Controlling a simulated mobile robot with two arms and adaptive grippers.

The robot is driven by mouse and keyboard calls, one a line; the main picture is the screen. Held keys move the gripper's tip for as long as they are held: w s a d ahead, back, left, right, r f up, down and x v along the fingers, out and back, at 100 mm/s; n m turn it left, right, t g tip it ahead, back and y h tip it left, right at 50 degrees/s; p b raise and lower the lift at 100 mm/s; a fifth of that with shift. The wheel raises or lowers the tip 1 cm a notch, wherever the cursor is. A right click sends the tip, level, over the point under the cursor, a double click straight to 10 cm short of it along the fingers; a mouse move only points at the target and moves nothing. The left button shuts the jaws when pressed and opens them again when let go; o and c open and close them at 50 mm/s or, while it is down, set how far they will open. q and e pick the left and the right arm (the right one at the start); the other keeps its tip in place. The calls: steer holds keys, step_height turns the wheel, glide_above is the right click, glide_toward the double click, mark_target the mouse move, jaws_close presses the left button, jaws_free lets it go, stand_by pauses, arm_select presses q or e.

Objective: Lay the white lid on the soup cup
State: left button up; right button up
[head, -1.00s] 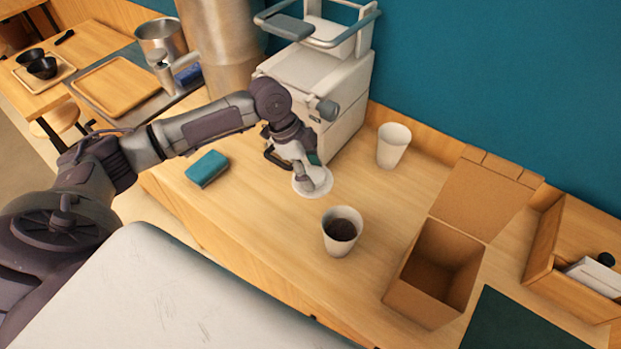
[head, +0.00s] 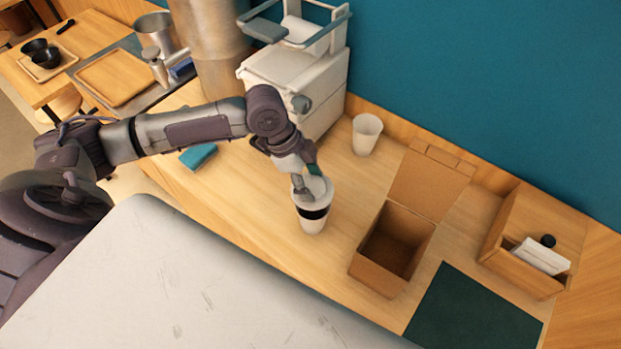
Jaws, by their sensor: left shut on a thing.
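The white lid (head: 318,188) is a round disc held in my left gripper (head: 303,189), which is shut on it. The lid is over the soup cup (head: 313,224), a white cup standing upright on the counter. A dark band shows across the cup below the lid; it looks like the dark contents seen between lid and near rim. The lid and gripper hide the cup's far rim. I cannot tell whether the lid touches the cup. My right gripper is not in view.
An empty white cup (head: 366,135) stands behind to the right. An open cardboard box (head: 377,270) is right of the soup cup. A teal block (head: 198,156) lies left, and a white machine (head: 296,80) stands behind. A dark green mat (head: 475,310) lies at the front right.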

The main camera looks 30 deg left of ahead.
arm_select(q)
steer(key=f+b, duration=0.2)
steer(key=shift+d+f+b, duration=0.2)
steer(key=shift+f+b, duration=0.1)
steer(key=shift+f, duration=0.35)
steer(key=shift+f+b, duration=0.35)
steer(key=shift+f, duration=0.45)
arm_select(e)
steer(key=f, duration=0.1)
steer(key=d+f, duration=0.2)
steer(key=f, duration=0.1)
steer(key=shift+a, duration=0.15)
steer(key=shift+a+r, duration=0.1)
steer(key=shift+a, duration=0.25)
arm_select(q)
steer(key=shift+p, duration=0.45)
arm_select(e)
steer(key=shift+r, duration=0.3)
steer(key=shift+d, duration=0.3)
arm_select(q)
steer(key=shift+p, duration=0.35)
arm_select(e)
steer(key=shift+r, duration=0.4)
